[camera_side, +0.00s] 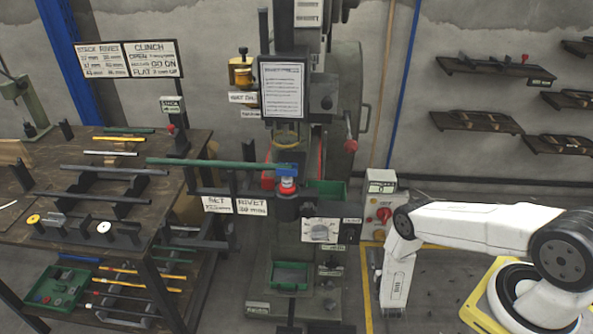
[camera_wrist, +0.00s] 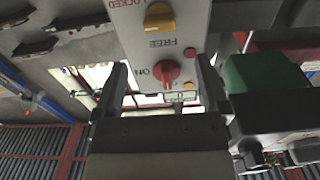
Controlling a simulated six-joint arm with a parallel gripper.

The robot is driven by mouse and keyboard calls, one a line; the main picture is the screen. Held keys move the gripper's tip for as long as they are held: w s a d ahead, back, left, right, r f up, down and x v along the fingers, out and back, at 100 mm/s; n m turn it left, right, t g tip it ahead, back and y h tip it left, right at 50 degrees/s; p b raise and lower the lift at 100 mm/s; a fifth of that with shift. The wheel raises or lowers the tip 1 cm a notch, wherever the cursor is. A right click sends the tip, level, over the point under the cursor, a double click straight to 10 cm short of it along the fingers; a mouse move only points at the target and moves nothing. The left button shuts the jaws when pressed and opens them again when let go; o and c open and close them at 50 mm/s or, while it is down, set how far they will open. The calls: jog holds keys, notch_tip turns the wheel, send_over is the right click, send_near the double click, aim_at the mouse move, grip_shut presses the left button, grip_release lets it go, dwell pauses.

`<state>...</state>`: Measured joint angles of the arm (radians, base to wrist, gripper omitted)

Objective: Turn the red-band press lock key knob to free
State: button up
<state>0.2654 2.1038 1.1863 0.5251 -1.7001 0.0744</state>
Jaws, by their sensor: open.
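In the wrist view a pale control panel carries a yellow knob (camera_wrist: 158,17) at the top of the picture, with the labels LOCKED above it and FREE below it. I cannot tell for sure which label it points to. Lower on the same panel is a red knob (camera_wrist: 167,72) by an ON label. My gripper (camera_wrist: 161,64) is open and empty, its dark fingers spread either side of the red knob in the picture. The yellow knob lies beyond the fingertips. In the side view my gripper cannot be made out, and I cannot pick out the yellow knob.
A control box (camera_side: 384,214) with a red knob stands right of the tall press (camera_side: 290,225). A green rod (camera_side: 205,162) reaches across to the press. A workbench (camera_side: 125,215) with rods is at left. Wall shelves (camera_side: 475,122) hang at right. A dark block (camera_wrist: 268,108) lies right of my fingers.

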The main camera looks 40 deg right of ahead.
aim_at(380, 239)
jog(key=shift+w+d+f, duration=0.1)
jog(key=shift+x, duration=3.75)
grip_shut()
